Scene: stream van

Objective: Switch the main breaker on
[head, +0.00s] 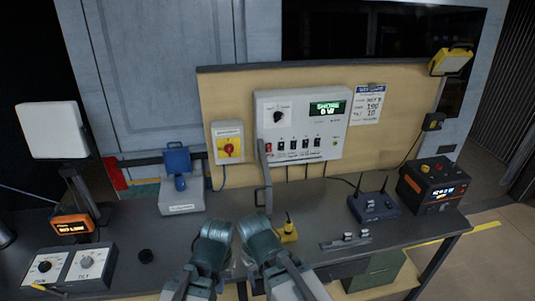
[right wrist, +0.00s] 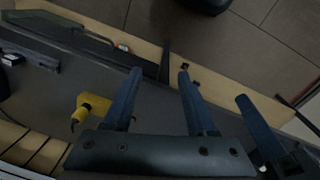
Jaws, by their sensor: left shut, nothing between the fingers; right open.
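A grey wall panel (head: 303,128) carries a dark knob, a lit green display and a row of small switches, the leftmost red. Which one is labelled main breaker is too small to read. My left gripper (head: 215,232) is shut and empty over the counter, below the panel. My right gripper (head: 257,232) is close beside it, open and empty; its spread fingers show in the right wrist view (right wrist: 157,92).
A yellow object (head: 288,232) lies on the grey counter (head: 325,210) right of my right gripper. A blue router (head: 373,206) and a black-orange power unit (head: 432,186) stand further right. A grey box with a blue top (head: 180,190) and a knob box (head: 75,267) are left.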

